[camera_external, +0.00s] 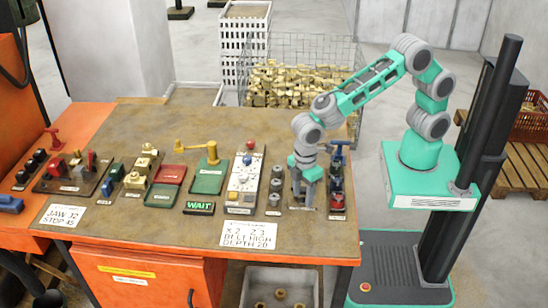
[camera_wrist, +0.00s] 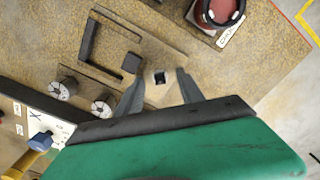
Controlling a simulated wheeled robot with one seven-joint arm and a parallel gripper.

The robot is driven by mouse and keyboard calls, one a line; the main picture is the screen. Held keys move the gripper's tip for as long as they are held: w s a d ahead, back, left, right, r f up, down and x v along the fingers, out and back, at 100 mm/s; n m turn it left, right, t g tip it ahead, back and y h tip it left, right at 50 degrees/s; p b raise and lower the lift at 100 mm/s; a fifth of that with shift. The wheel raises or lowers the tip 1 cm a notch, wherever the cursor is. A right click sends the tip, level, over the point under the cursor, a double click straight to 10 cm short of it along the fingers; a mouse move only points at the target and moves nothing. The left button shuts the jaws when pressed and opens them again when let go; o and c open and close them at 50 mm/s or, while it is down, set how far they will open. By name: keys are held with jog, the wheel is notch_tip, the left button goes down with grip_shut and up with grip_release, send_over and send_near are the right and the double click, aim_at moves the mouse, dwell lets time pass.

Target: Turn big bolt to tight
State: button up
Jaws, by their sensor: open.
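My gripper (camera_wrist: 158,84) shows in the wrist view with its two dark fingers spread apart. Between and just beyond the fingertips is a small pale block with a dark square centre (camera_wrist: 160,77). It may be the big bolt, but I cannot read a label on it. I see no finger clearly touching it. In the external view my gripper (camera_external: 306,195) points down, low over a plate near the table's right end. The arm and gripper hide most of that plate there, so the bolt cannot be made out.
A dark angled bracket (camera_wrist: 86,40) and grey knobs (camera_wrist: 62,89) lie left of the fingers. A red round part with a black ring (camera_wrist: 218,14) stands at upper right. The workbench (camera_external: 150,232) carries several fixtures, including a lit WAIT sign (camera_external: 199,208).

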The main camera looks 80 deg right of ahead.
jog(key=shift+f, duration=0.1)
grip_shut()
dwell(0.4)
